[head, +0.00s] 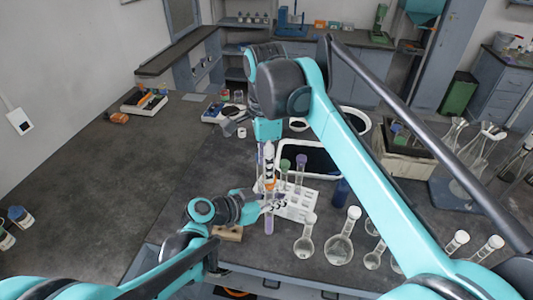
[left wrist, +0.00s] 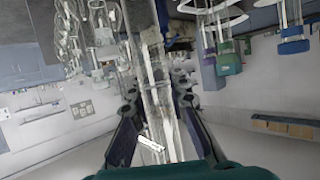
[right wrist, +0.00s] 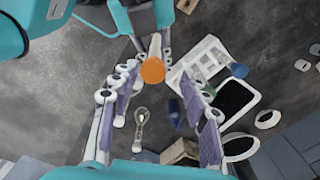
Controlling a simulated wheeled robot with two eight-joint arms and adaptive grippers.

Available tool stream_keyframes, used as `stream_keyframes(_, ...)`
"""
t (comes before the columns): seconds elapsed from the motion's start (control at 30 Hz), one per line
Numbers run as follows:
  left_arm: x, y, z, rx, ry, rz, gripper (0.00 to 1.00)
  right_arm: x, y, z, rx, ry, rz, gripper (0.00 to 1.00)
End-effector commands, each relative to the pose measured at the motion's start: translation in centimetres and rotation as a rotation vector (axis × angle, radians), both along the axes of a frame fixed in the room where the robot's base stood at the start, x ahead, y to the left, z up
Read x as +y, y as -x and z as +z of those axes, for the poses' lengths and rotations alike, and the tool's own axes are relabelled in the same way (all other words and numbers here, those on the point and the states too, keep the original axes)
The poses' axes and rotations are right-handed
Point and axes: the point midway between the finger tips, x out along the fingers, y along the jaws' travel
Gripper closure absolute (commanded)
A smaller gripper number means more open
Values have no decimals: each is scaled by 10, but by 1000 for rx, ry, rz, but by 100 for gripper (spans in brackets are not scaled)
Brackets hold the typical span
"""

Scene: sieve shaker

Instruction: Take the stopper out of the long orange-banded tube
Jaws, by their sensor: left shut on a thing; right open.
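The long tube (head: 269,224) is upright and clear, with an orange part (head: 270,185) near its top. My left gripper (head: 264,204) is shut on the tube from the side. In the left wrist view the clear tube (left wrist: 158,100) runs between the pads of that gripper (left wrist: 155,88). My right gripper (head: 268,170) points down from above, around the tube's top. In the right wrist view the round orange stopper (right wrist: 152,70) lies between its open, apart fingers (right wrist: 157,82). I cannot tell whether either finger touches it.
A white rack (head: 297,207) stands just right of the tube, with green-topped (head: 284,165) and purple-topped (head: 300,161) tubes beside it. Several flasks (head: 339,248) stand to the right. A white-rimmed tray (head: 334,174) lies behind. The table's left side is mostly clear.

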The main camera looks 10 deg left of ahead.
Motion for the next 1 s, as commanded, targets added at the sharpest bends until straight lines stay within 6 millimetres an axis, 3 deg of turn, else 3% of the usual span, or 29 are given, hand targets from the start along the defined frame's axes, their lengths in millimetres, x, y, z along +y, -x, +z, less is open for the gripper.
stream_keyframes(0.3, 0, 0, 0, 0, 0, 0, 100, -1, 0, -39, -1, 0, 1, 54)
stream_keyframes(0.63, 0, 0, 0, 0, 0, 0, 100, -1, 0, -43, -1, 0, 1, 54)
stream_keyframes(0.67, 0, 0, 0, 0, 0, 0, 100, -1, 0, -43, -1, 0, 1, 60)
stream_keyframes(0.8, 0, 0, 0, 0, 0, 0, 100, -1, 0, -43, -2, -1, 1, 96)
stream_keyframes(1.0, -1, 1, 0, -1, 1, -3, 100, 0, -1, -44, -6, -2, 11, 100)
